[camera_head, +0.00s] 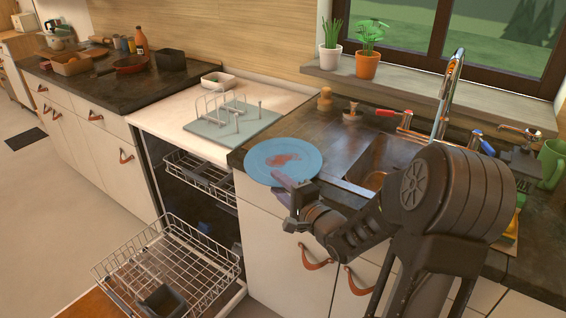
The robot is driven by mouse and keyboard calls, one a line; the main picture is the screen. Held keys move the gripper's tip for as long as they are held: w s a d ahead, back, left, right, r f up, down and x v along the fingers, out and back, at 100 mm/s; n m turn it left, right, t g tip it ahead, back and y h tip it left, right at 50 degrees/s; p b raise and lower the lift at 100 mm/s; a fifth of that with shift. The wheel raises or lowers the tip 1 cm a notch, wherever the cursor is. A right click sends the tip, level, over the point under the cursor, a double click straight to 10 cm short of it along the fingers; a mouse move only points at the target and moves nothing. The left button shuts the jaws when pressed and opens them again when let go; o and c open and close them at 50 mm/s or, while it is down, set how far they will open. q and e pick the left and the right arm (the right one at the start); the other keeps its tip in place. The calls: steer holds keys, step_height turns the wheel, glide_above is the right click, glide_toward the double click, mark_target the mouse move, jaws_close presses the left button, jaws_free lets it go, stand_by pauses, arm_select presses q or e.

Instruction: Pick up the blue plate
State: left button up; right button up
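The blue plate (262,155) has a reddish-brown stain in its middle. It shows at the front left corner of the dark sink counter, with its near part over the counter's front edge. My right gripper (282,182) is at the plate's near rim, coming from the lower right. Its fingertips overlap the rim in the picture. The fingers are small and partly hidden by the wrist, so I cannot tell whether they are closed on the rim. My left gripper is not in view.
A dish rack (232,122) stands on the pale counter left of the plate. Below it the dishwasher is open, with its lower wire rack (165,262) pulled out holding a dark container (162,302). The sink (385,158) and faucet (449,95) are to the right.

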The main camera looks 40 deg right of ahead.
mark_target(270, 179)
steer(key=w, duration=0.5)
steer(key=shift+w+d+f+p, duration=0.1)
steer(key=shift+f+p, duration=0.25)
steer(key=shift+f, duration=0.05)
steer(key=shift+c, duration=0.3)
jaws_close()
steer(key=shift+f, duration=0.1)
stand_by(1.0)
